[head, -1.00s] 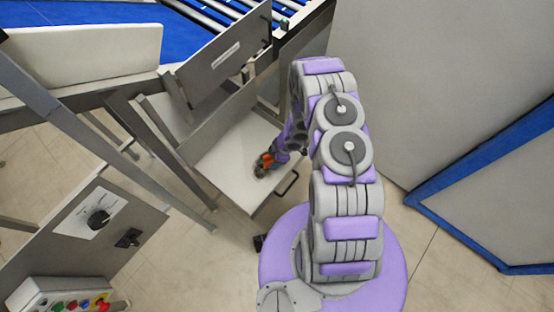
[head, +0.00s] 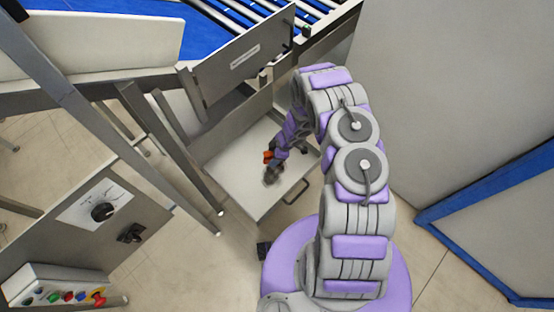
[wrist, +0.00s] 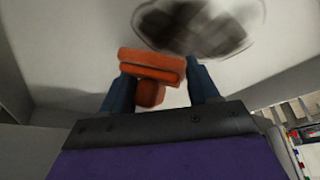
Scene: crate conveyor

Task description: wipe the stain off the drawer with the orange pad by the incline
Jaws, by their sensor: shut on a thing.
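The drawer (head: 228,163) is pulled open, a pale flat surface with a metal handle (head: 296,192) at its front. A dark grey stain (head: 271,176) lies on it and also shows in the wrist view (wrist: 195,25), streaked. My gripper (head: 276,155) is low over the drawer, shut on the orange pad (head: 267,157). In the wrist view the pad (wrist: 150,64) sits between the two fingers of my gripper (wrist: 163,88), just beside the stain. I cannot tell whether the pad touches the surface.
A grey panel with a label (head: 240,75) stands behind the drawer, below the roller conveyor (head: 250,15). Metal legs (head: 180,160) stand left of the drawer. A control box with buttons (head: 60,285) is at lower left. A tall pale wall (head: 430,90) rises at right.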

